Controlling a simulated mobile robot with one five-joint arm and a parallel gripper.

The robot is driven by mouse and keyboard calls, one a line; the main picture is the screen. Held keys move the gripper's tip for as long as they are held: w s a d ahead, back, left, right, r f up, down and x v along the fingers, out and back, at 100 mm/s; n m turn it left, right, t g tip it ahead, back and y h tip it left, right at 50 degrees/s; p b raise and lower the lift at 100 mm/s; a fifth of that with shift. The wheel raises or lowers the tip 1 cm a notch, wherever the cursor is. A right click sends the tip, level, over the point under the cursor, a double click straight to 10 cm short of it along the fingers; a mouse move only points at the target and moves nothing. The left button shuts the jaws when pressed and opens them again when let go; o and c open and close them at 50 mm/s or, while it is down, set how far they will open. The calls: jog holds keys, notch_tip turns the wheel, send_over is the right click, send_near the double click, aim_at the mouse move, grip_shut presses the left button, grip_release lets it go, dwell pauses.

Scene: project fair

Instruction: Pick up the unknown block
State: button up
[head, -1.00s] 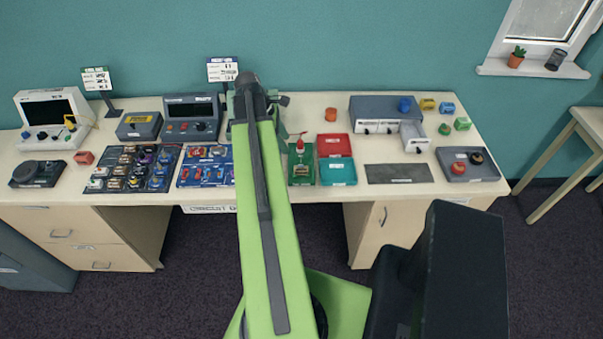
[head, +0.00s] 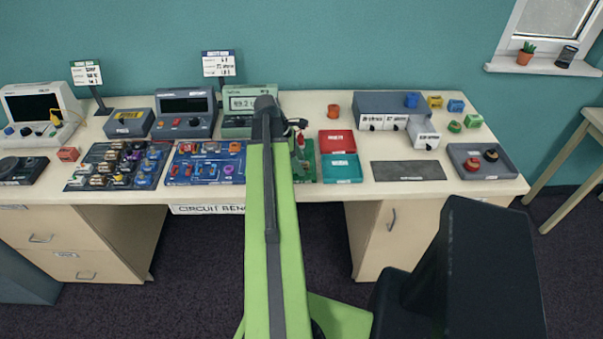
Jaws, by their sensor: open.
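I cannot tell which block is the unknown one; no block label is readable. A red block (head: 68,154) lies on the bench at the left. An orange block (head: 333,111) stands alone behind the red tray. A yellow block (head: 435,102), a blue block (head: 456,106), a green block (head: 473,120) and another green piece (head: 454,127) are grouped at the back right. My green arm reaches forward over the middle of the bench. My gripper is hidden behind the arm's far end, and I see no block held.
The bench (head: 225,193) holds a parts board (head: 75,184), a green meter (head: 232,120), red (head: 337,134) and teal (head: 341,168) trays, a grey drawer unit (head: 390,100), a dark mat (head: 407,171) and a grey tray (head: 490,174) with red and black knobs.

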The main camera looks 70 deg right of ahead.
grip_shut()
dwell(0.3)
jog(key=shift+r, duration=0.1)
jog(key=shift+r+p, duration=0.55)
jog(key=shift+p, duration=0.25)
notch_tip(320, 180, up, 4)
jog(key=p, duration=0.4)
jog(key=s+a+r+p, duration=0.3)
jog(key=s+r+p, duration=0.5)
jog(key=s, duration=0.3)
jog(key=shift+s+r+p, duration=0.15)
jog(key=shift+r+p, duration=0.25)
